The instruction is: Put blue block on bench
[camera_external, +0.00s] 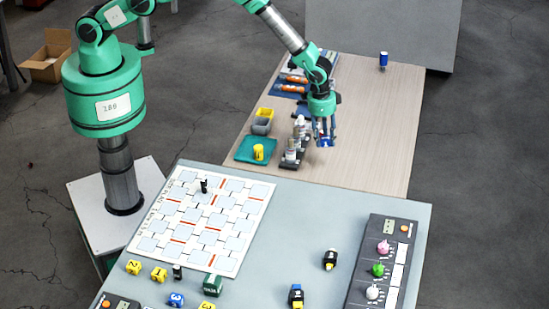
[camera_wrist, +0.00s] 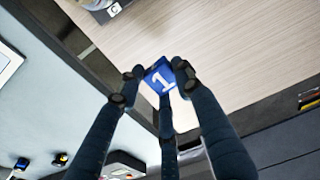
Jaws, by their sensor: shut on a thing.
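My gripper (camera_external: 324,138) is shut on the blue block (camera_external: 327,142). The wrist view shows the block (camera_wrist: 159,78) with a white 1 on it, between the dark fingertips of my gripper (camera_wrist: 157,80). In the external view the gripper points down at the front part of the wood-topped bench (camera_external: 375,140). It is to the right of the dark rack. I cannot tell whether the block touches the wood or hangs above it.
A dark rack with bottles (camera_external: 292,157), a teal tray with a yellow cup (camera_external: 258,151) and small bins (camera_external: 262,122) stand left of my gripper. A blue bottle (camera_external: 383,61) stands at the far end. The wood at right is clear. A grey table (camera_external: 290,235) adjoins in front.

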